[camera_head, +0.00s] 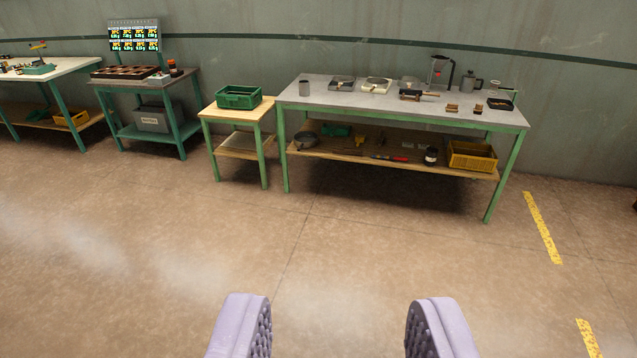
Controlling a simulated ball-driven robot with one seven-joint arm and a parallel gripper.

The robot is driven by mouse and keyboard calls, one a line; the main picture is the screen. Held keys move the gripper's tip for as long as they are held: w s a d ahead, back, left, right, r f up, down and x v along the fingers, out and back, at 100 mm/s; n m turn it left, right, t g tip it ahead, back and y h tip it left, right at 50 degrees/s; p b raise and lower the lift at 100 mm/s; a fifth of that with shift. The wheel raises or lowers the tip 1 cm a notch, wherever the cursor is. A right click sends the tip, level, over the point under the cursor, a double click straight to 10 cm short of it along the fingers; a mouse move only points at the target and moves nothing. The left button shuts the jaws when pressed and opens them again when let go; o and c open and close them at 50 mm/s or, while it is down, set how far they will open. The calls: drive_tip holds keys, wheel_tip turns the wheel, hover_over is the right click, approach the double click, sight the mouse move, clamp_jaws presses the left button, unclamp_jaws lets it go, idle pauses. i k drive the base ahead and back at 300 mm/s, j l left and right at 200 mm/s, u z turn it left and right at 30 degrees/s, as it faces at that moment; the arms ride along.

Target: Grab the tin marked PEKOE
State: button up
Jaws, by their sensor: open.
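No label reading PEKOE can be made out at this distance.
A green crate (239,97) sits on a small wooden-topped stand. A yellow crate (472,156) is on the lower shelf. A workbench with a display screen (134,39) and a white-topped table (62,70) stand at left. The floor ahead is clear; yellow markings (542,228) lie at right.

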sight(304, 85)
drive_tip(key=i+j+u, duration=0.1)
drive_tip(key=i+u, duration=0.35)
drive_tip(key=i, duration=3.7)
drive_tip(key=i+z, duration=0.25)
drive_tip(key=i, duration=0.2)
drive_tip(key=i+j+z, duration=0.2)
drive_tip(key=i, duration=0.2)
drive_tip(key=i+j+z, duration=0.25)
drive_tip(key=i, duration=0.15)
drive_tip(key=i+j+z, duration=0.25)
drive_tip(key=i+z, duration=0.25)
drive_tip(key=i+j+z, duration=0.25)
drive_tip(key=j+z, duration=0.25)
drive_tip(key=i+j+z, duration=0.25)
drive_tip(key=j+z, duration=0.2)
drive_tip(key=i+j+z, duration=0.1)
drive_tip(key=j, duration=0.15)
drive_tip(key=j+z, duration=0.1)
drive_tip(key=j, duration=0.15)
drive_tip(key=k+l+u, duration=0.1)
drive_tip(key=k+u, duration=0.4)
drive_tip(key=k, duration=0.55)
